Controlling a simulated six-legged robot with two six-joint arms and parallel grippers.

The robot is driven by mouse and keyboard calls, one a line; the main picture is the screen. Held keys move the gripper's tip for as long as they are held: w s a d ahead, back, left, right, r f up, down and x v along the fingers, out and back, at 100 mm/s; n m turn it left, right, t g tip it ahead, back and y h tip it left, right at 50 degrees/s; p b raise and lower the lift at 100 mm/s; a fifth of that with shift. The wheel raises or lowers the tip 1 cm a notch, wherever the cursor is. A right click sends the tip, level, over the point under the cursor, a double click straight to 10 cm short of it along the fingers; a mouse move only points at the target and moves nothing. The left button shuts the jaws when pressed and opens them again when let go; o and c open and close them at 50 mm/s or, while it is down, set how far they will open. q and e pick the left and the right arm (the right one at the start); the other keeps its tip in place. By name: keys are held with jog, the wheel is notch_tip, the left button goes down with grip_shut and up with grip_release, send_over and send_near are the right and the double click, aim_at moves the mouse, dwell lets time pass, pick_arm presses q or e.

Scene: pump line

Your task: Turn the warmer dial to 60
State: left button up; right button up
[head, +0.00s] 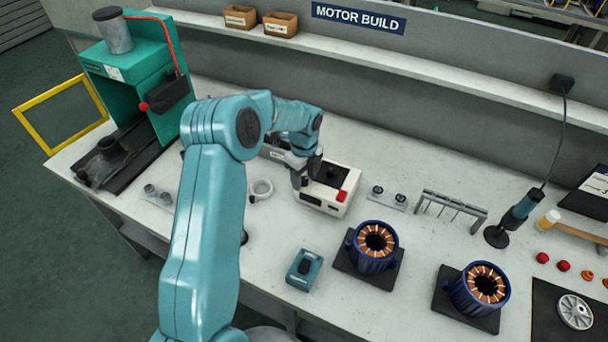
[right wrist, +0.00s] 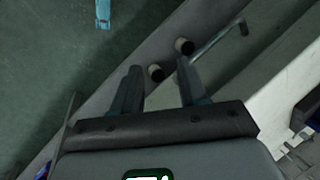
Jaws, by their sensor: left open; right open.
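The warmer (head: 345,180) is a white box with a dark square plate on top, a red switch and a small dark window on its front face. It stands mid-bench in the head view. My left gripper (head: 303,181) points down at the warmer's left front corner, very close to it; I cannot tell whether it touches. The dial is not clearly visible and may be hidden behind the gripper's fingers. The left gripper is open. My right gripper (right wrist: 155,92) shows in the right wrist view, open and empty, away from the warmer.
Blue motor stators (head: 374,243) on dark mats stand right of the warmer. A blue box (head: 304,267) lies in front, a white ring (head: 261,190) to the left. A metal rack (head: 450,207) and a green press (head: 130,70) are further off.

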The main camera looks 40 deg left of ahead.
pick_arm(q)
grip_shut()
